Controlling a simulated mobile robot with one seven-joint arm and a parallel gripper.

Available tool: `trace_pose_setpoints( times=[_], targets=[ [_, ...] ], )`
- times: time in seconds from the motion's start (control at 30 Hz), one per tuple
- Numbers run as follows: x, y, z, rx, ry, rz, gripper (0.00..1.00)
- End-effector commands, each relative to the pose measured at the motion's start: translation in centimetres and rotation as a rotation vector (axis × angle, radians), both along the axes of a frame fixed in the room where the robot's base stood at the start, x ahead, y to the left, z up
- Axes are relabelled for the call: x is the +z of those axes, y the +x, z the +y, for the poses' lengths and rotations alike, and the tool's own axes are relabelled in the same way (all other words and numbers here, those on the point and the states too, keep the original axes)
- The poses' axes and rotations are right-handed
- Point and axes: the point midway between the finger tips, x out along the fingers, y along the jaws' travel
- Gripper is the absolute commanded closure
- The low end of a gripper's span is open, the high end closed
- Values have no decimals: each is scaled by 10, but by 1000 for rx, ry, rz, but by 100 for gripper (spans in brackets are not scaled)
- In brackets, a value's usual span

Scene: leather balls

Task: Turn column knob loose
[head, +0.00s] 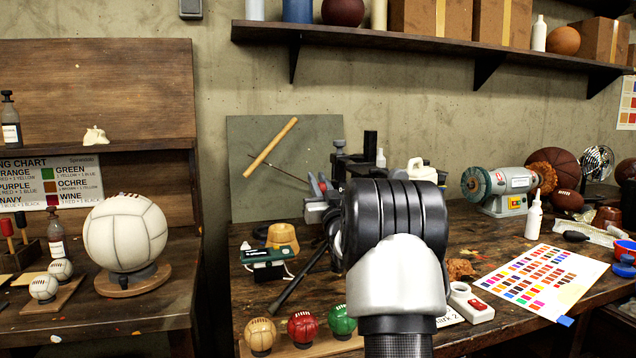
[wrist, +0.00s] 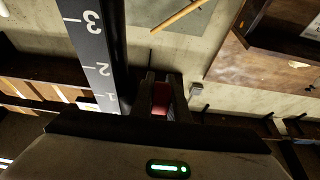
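A dark column with white scale marks and the numbers 3, 2 and 1 (wrist: 92,45) runs beside my gripper in the wrist view. My gripper (wrist: 163,92) has its two dark fingers close together, one on each side of a red knob (wrist: 161,98). The red fills the gap between them, and the fingers look shut on it. In the head view a small red part (head: 323,183) shows at the dark stand behind my arm. My arm hides my fingers and much of the stand there.
The bench holds a grinder (head: 507,190), a colour chart (head: 543,278), a white bottle (head: 534,217) and small coloured balls (head: 302,327) at the front. A white ball (head: 125,233) sits on the left table. A shelf (head: 430,43) runs above.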

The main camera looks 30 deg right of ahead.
Motion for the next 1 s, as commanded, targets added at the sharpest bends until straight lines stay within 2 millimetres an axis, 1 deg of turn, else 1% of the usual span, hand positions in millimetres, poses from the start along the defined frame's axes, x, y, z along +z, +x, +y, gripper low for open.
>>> trace_pose_setpoints(
  times=[0.2,0.27,0.37,0.5,0.63,0.8,1.0],
  targets=[
    [3,0,0,1,4,18,100],
    [5,1,1,2,13,52,100],
    [7,2,0,2,37,149,100],
    [1,3,-1,1,71,277,100],
    [-6,4,-1,1,91,351,100],
    [-13,3,-1,0,102,392,100],
    [-15,4,-1,0,102,394,100]
  ],
)
